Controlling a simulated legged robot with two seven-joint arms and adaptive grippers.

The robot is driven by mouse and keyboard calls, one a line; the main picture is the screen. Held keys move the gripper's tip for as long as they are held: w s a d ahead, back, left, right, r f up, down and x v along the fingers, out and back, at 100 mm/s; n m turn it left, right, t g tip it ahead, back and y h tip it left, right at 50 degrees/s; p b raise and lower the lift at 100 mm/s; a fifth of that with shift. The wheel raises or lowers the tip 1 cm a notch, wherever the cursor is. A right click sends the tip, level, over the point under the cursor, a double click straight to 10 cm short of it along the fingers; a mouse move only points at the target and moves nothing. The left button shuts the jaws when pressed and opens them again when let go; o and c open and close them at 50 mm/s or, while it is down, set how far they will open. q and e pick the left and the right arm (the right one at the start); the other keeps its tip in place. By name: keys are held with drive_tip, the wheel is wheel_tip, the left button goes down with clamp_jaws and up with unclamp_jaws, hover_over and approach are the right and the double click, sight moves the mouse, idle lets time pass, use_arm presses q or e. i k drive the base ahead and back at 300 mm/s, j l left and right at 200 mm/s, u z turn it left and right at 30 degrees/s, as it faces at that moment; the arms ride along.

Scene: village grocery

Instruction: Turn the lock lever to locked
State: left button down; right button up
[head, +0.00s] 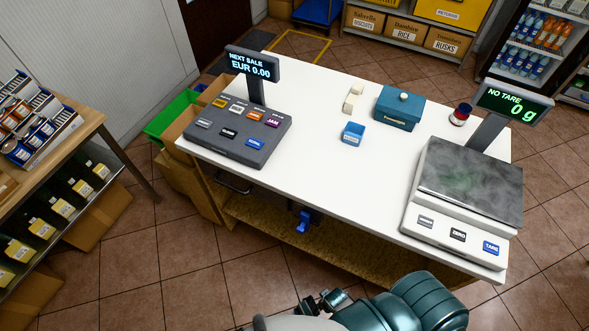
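A blue lever (303,222) sits on a dark mount under the front edge of the white-topped counter (330,150), near the middle of its front. Its handle hangs downward, tilted slightly left. No lock markings are readable at this size. My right gripper (326,301) is low in the view, below and slightly right of the lever and apart from it in the picture. Its fingers are small and partly hidden by my teal arm, so I cannot tell whether they are open or shut. My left gripper is out of view.
A dark drawer handle (235,184) is under the counter's left part. A till (238,131) and a scale (469,181) stand on top, with a teal box (400,108) and a small blue container (352,134) between them. Tiled floor in front is clear.

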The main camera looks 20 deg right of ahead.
sight(304, 217)
drive_tip(key=z, duration=0.95)
